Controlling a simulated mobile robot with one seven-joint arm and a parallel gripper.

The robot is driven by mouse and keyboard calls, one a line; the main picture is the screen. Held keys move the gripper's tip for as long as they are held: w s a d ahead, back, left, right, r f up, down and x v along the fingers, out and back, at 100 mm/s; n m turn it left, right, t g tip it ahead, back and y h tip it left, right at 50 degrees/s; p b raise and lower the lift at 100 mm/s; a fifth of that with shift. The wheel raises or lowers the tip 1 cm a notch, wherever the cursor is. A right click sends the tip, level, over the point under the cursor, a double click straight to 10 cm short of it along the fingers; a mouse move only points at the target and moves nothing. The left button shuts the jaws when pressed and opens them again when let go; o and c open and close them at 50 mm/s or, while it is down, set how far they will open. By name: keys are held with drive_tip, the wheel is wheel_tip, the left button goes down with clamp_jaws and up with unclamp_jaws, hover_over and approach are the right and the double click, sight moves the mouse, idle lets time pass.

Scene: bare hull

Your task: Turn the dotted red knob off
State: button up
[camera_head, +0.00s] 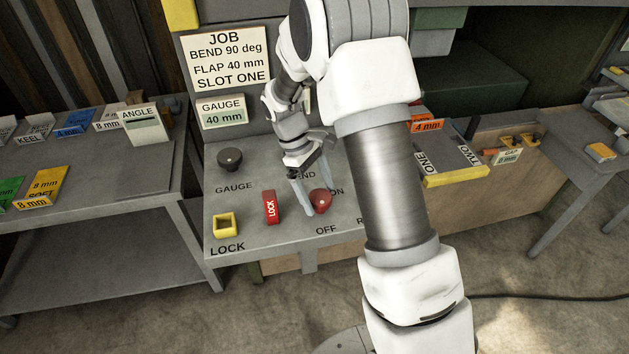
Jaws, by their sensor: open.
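The red knob (320,201) sits on the grey sloped panel (290,236), right of the red LOCK piece. ON is printed to its upper right and OFF below it. A small pale mark shows on the knob; its exact direction is too small to tell. My gripper (313,198) points down at the knob and is open. One finger stands just left of the knob, and the other is close behind it. I cannot tell whether either finger touches it. My arm hides the right part of the panel.
A red LOCK piece (270,207) stands close left of my gripper. A yellow square socket (224,225) and a black GAUGE knob (230,158) are further left. The job sign (226,60) and gauge sign (222,111) stand behind. Side tables hold labelled blocks.

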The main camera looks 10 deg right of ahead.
drive_tip(key=v, duration=1.7)
drive_tip(key=shift+r+b, duration=0.25)
drive_tip(key=shift+b, duration=0.15)
drive_tip(key=s+d+r+m+t+y, duration=0.2)
drive_tip(key=s+d+r+m+t, duration=0.2)
drive_tip(key=s+r, duration=0.65)
drive_tip(key=s+f+m+t, duration=0.2)
drive_tip(key=s, duration=0.5)
drive_tip(key=s+d+f+m+t+y, duration=0.1)
drive_tip(key=s+f+m+t, duration=0.1)
drive_tip(key=s, duration=0.5)
drive_tip(key=shift+s+m+t, duration=0.35)
drive_tip(key=shift+m+t, duration=0.05)
drive_tip(key=shift+t, duration=0.1)
drive_tip(key=shift+f, duration=0.1)
